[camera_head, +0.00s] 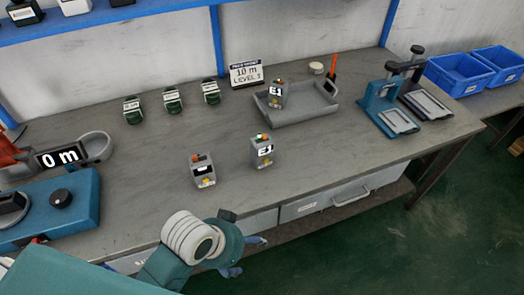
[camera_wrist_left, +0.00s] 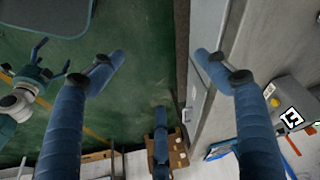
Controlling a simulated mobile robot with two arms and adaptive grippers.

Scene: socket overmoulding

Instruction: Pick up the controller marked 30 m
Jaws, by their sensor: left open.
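In the head view a grey controller (camera_head: 203,172) with a dark display and another grey controller (camera_head: 262,153) with a white label stand upright on the bench. A third grey controller (camera_head: 276,95), also labelled, stands in a grey tray (camera_head: 297,118). I cannot read 30 m on any of them. My left gripper (camera_head: 246,256) is open and empty, just off the bench's front edge, below these controllers in the picture. In the left wrist view its blue fingers (camera_wrist_left: 158,62) are spread, and a grey controller with a white label (camera_wrist_left: 288,110) lies beyond the right finger.
A sign (camera_head: 246,74) reads 10 m, LEVEL 3. Several dark green units (camera_head: 172,100) stand at the back. The bench centre is mostly clear.

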